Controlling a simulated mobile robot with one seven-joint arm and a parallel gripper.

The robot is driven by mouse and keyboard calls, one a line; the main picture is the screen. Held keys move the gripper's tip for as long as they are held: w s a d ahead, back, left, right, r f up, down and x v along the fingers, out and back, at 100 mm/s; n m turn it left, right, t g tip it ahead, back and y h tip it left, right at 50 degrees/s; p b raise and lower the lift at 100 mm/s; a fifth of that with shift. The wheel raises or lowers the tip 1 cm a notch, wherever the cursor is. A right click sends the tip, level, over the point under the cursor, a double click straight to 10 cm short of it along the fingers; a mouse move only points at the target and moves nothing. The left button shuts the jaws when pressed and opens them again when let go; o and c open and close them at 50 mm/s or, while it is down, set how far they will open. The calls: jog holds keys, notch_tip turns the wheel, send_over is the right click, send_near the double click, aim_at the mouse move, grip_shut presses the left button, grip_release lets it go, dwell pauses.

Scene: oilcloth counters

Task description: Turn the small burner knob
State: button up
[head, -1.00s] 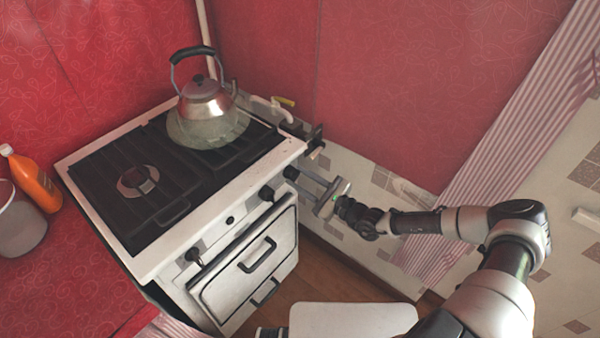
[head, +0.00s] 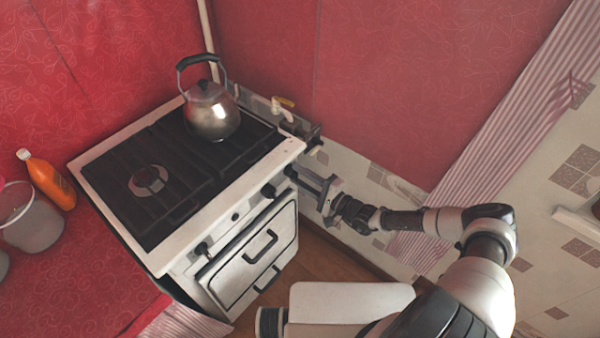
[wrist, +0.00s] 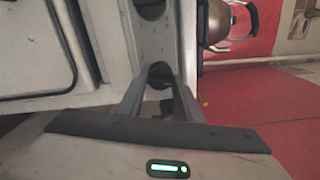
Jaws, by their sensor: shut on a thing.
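The white stove (head: 165,258) has a row of black knobs along its front panel. My gripper (head: 298,176) reaches in from the right and is at the rightmost knob (head: 290,170). In the wrist view, the two fingers of my gripper (wrist: 160,88) are shut on that dark round knob (wrist: 160,73), one on each side, hiding its edges. A neighbouring knob (head: 268,191) is free, and it also shows at the top of the wrist view (wrist: 150,8).
A metal kettle (head: 212,112) stands on the back right of the hob. The front left burner (head: 148,180) is bare. Pipes (head: 290,118) run behind the stove's right side.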

jog(key=shift+n+p, duration=0.65)
jog(key=shift+n, duration=0.85)
jog(key=o, duration=1)
jog(key=shift+o, duration=0.2)
jog(key=shift+d, duration=0.1)
jog(key=b+v, duration=0.1)
jog(key=v, duration=1.6)
jog(key=shift+s, duration=0.2)
